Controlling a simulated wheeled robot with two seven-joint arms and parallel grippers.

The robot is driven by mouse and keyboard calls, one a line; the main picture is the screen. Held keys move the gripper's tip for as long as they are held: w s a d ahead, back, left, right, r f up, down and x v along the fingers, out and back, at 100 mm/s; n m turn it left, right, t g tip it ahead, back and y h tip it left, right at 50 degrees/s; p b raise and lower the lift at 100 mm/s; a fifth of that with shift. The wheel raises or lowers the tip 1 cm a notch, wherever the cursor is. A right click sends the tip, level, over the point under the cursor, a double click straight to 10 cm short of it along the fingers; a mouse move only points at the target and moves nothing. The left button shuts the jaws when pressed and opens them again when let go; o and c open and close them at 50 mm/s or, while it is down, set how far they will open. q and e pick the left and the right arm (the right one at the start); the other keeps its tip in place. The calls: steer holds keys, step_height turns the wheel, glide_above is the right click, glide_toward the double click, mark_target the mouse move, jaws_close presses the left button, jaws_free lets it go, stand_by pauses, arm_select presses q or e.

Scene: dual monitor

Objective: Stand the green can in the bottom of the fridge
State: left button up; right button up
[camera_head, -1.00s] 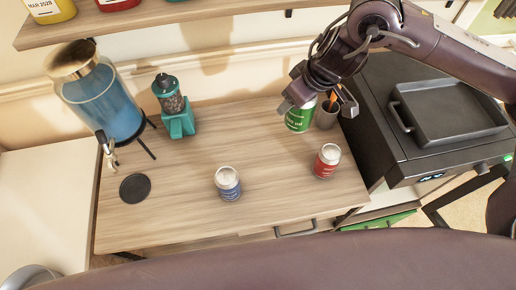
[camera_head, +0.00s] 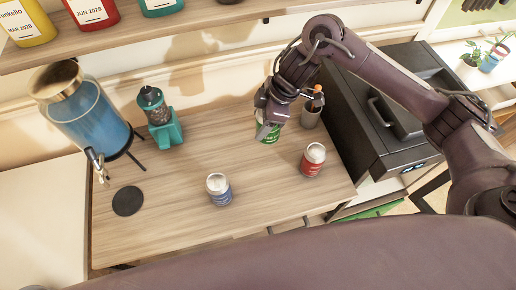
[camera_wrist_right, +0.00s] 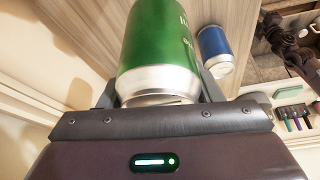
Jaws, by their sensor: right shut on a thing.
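The green can (camera_head: 268,134) is held in my right gripper (camera_head: 270,117) over the back right of the wooden counter (camera_head: 160,215). In the right wrist view the green can (camera_wrist_right: 158,45) fills the space between the two fingers, which are shut on it. Its printed side and bare metal end show there. In the head view the gripper hides much of the can, and I cannot tell whether it touches the counter. I cannot make out a fridge in these views. My left gripper is not in view.
A blue can (camera_head: 219,189) and a red can (camera_head: 313,159) stand on the counter. A grey cup (camera_head: 311,114) with utensils is right of my gripper. A drink dispenser (camera_head: 83,115), teal grinder (camera_head: 159,120) and black coaster (camera_head: 128,201) are at left. A shelf (camera_head: 180,32) overhangs the back.

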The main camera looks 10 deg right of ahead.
step_height(320, 180, down, 8)
steer(key=shift+f+b, duration=0.2)
steer(key=shift+b, duration=0.4)
steer(key=shift+f, duration=2.7)
steer(key=shift+f, duration=0.1)
steer(key=o, duration=1.2)
